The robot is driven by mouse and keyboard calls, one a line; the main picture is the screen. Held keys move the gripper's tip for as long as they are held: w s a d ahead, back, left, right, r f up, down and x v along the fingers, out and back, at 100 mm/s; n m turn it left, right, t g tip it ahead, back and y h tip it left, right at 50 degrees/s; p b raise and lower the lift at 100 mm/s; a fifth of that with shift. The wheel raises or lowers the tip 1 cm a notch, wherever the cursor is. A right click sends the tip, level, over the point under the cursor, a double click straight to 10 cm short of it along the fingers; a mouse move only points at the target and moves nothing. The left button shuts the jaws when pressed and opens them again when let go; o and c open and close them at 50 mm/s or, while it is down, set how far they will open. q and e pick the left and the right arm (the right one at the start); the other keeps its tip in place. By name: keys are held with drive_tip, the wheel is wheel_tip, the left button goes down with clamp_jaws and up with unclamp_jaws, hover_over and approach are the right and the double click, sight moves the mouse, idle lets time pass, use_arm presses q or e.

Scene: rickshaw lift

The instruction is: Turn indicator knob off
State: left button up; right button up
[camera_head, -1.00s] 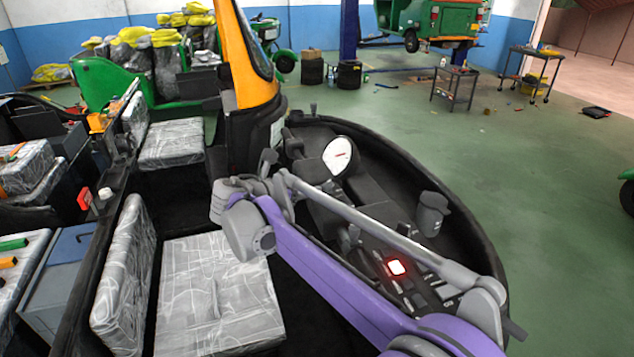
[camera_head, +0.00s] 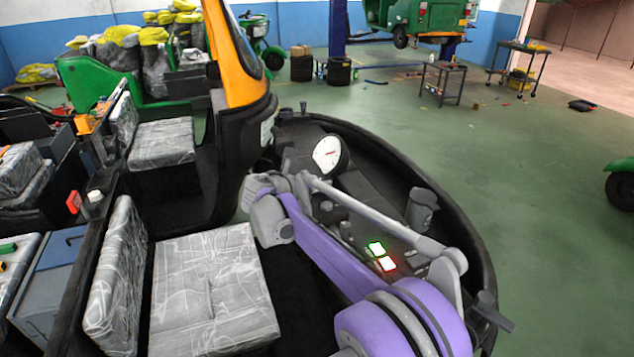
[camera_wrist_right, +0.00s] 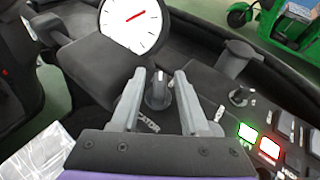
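The indicator knob (camera_wrist_right: 158,90) is a dark round knob with a raised grip, on the black dashboard in the right wrist view. Partly covered lettering ending in "CATOR" sits just below it. My right gripper (camera_wrist_right: 161,74) is open, with its two grey fingers on either side of the knob. A gap shows on each side; I cannot tell how deep the fingers reach. In the head view my right arm crosses the dashboard, and the fingertips are hard to make out there. My left gripper is not in view.
A green-lit button (camera_head: 377,248) and a red-lit button (camera_head: 387,264) glow beside my arm. A white gauge (camera_head: 327,154) stands above the knob. A second knob (camera_wrist_right: 240,95) and a cup-like holder (camera_head: 422,207) are to the right. A wrapped seat (camera_head: 210,290) is at left.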

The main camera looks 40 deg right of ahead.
clamp_jaws()
drive_tip(key=shift+m+g, duration=0.3)
drive_tip(key=shift+g, duration=0.1)
drive_tip(key=m+g, duration=0.2)
drive_tip(key=g, duration=0.1)
drive_tip(key=shift+m+h, duration=0.3)
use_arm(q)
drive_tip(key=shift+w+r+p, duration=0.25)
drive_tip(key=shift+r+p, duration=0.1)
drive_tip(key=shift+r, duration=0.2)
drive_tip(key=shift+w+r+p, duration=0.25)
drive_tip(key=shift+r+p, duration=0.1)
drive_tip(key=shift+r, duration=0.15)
use_arm(e)
drive_tip(key=shift+m+g, duration=1.7)
drive_tip(key=shift+g, duration=0.5)
drive_tip(key=shift+o, duration=0.9)
unclamp_jaws()
